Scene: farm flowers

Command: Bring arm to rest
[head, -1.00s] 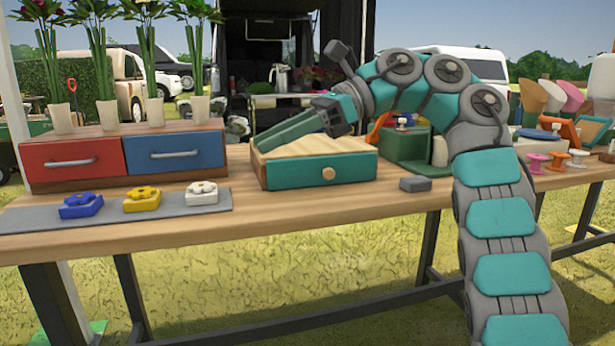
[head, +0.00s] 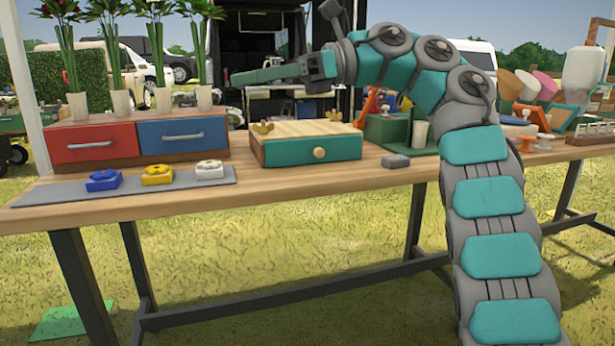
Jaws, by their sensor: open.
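My gripper (head: 262,76) is open and empty. It points left, raised above and behind the wooden box with a teal drawer (head: 312,146). My arm rises from the lower right and arches over the right part of the table (head: 330,197). Two small golden pieces (head: 263,128) (head: 334,115) show on top of the box. The box's drawer front, with a round knob, looks shut. The gripper's fingers are seen from the side and partly overlap each other.
A cabinet with red (head: 95,143) and blue (head: 183,138) drawers holds several potted flowers. Blue (head: 103,180), yellow (head: 157,175) and white (head: 209,170) blocks lie on a grey mat (head: 60,194). A grey block (head: 395,161) and a green box (head: 390,129) stand right of the teal drawer.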

